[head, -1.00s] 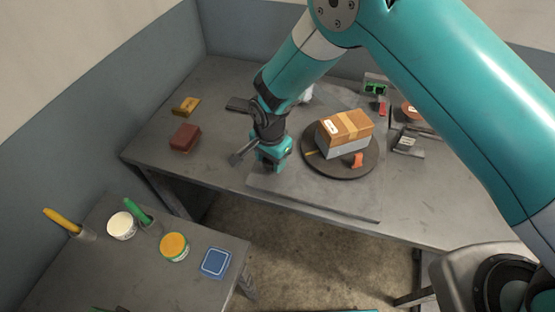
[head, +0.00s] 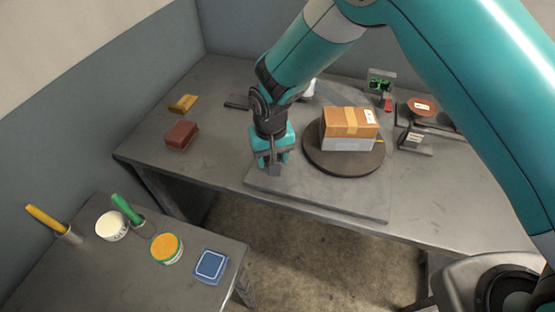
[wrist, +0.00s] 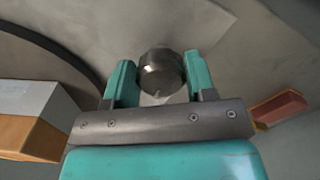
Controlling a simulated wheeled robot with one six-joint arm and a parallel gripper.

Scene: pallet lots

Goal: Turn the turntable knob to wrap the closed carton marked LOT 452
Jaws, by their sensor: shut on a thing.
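The carton (head: 345,122) sits upright on the dark round turntable (head: 318,164). It is closed, with brown-orange upper sides, a tape strip and a pale grey lower band. A white label shows at its right end, too small to read. In the wrist view the carton (wrist: 28,137) is at the left edge. My gripper (head: 272,170) points down at the front left of the turntable's base plate. In the wrist view my gripper (wrist: 160,82) has its teal fingers on both sides of the dark faceted knob (wrist: 160,68), shut on it.
The grey base plate (head: 330,202) reaches the bench's front edge. A red-brown block (head: 182,135) and a yellow block (head: 183,103) lie to the left. Several devices, including a green-screened one (head: 381,82), stand at the right. A lower side table (head: 130,270) holds tubs and handled tools.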

